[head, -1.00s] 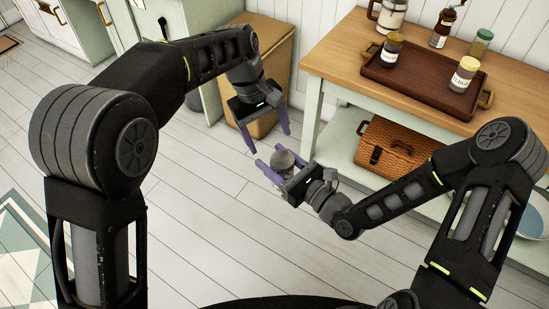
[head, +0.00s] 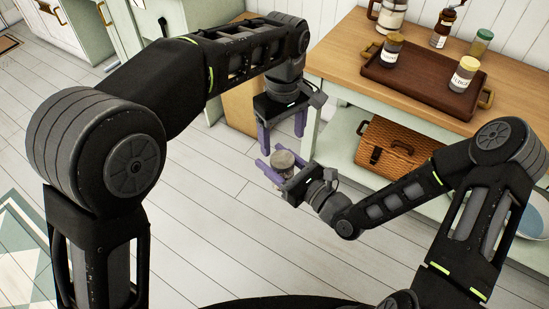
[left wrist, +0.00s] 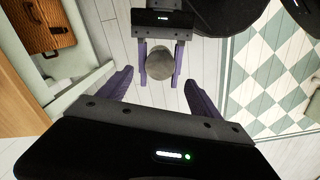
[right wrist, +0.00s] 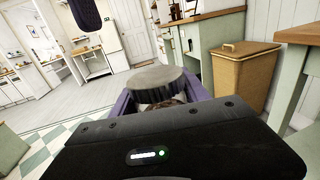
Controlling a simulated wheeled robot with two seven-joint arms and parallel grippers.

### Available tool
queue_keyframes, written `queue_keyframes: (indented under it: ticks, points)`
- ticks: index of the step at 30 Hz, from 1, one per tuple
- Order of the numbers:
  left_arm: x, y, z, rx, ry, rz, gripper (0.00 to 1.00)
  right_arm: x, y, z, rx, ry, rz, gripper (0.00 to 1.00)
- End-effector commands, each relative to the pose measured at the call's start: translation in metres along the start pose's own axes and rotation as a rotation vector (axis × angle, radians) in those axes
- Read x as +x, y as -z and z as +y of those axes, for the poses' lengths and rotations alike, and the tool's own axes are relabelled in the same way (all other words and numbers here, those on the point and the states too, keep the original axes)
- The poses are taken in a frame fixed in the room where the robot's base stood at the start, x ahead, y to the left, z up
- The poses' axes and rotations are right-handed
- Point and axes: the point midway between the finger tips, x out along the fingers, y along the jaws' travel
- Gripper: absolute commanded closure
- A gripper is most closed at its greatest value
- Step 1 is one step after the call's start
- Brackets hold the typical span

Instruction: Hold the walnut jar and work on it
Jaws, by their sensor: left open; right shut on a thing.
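The walnut jar (head: 284,160) has a round grey lid and is held in the air by my right gripper (head: 268,159). In the right wrist view the jar's lid (right wrist: 158,76) is on top, with a little of the brownish contents below it; the fingers hide the rest. My left gripper (head: 281,144) is open, pointing down just above the jar and apart from it. In the left wrist view the jar (left wrist: 160,64) shows from above, ahead of the left fingers and between the right fingers.
A wooden-topped table (head: 340,57) at the back right bears a brown tray (head: 420,78) with several jars. A wicker basket (head: 390,150) sits on its lower shelf. A wooden bin (right wrist: 243,75) stands beside the cabinets. The floor under the grippers is clear.

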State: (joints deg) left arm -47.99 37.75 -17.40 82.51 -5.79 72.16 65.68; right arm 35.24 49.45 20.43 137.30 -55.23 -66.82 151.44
Motion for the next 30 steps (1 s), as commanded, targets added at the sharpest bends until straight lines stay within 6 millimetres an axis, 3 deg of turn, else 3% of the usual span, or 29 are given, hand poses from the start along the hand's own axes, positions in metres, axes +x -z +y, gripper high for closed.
queue_keyframes:
  ticks: [13,25,30]
  points:
    - [0.059,0.0,0.0,0.0,0.001,-0.001,0.26,0.0,-0.001,0.0,-0.001,0.0,-0.002,1.0]
    - [0.067,0.0,0.0,0.0,-0.001,0.0,0.26,0.0,-0.001,0.0,-0.001,0.0,-0.002,1.0]
    - [0.067,0.0,0.0,0.0,-0.001,0.0,0.4,0.0,-0.001,0.0,-0.001,0.0,-0.002,1.0]
